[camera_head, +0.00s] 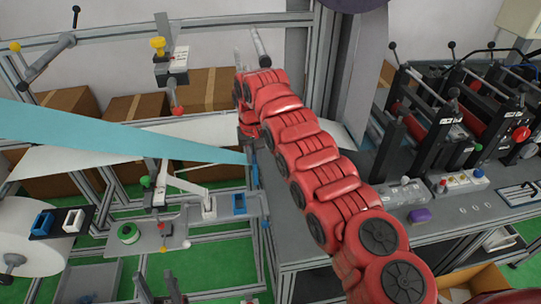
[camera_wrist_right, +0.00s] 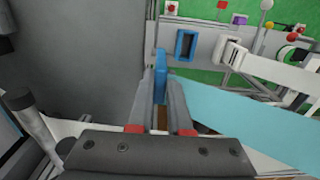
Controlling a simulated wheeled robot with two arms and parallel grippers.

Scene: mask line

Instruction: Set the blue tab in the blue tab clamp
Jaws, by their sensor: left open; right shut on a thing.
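The blue tab (camera_head: 254,168) is at the end of a light-blue band (camera_head: 120,137) that runs in from the left. My right gripper (camera_wrist_right: 160,86) is shut on the blue tab, which stands up between its fingers in the right wrist view (camera_wrist_right: 160,60). In the head view my red right arm largely hides this gripper. The blue tab clamp, a blue rectangular frame (camera_head: 239,203), is on a grey plate just below and left of the tab; in the wrist view the clamp (camera_wrist_right: 185,45) is ahead and apart from the tab. My left gripper (camera_head: 159,283) is open and empty at the bottom edge.
A white clamp with an arm (camera_head: 208,205) stands beside the blue clamp. A green spool (camera_head: 129,233) lies on the plate at left. A black holder (camera_head: 62,222) carries a blue and a white piece. A grey table (camera_head: 290,220) with machinery fills the right.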

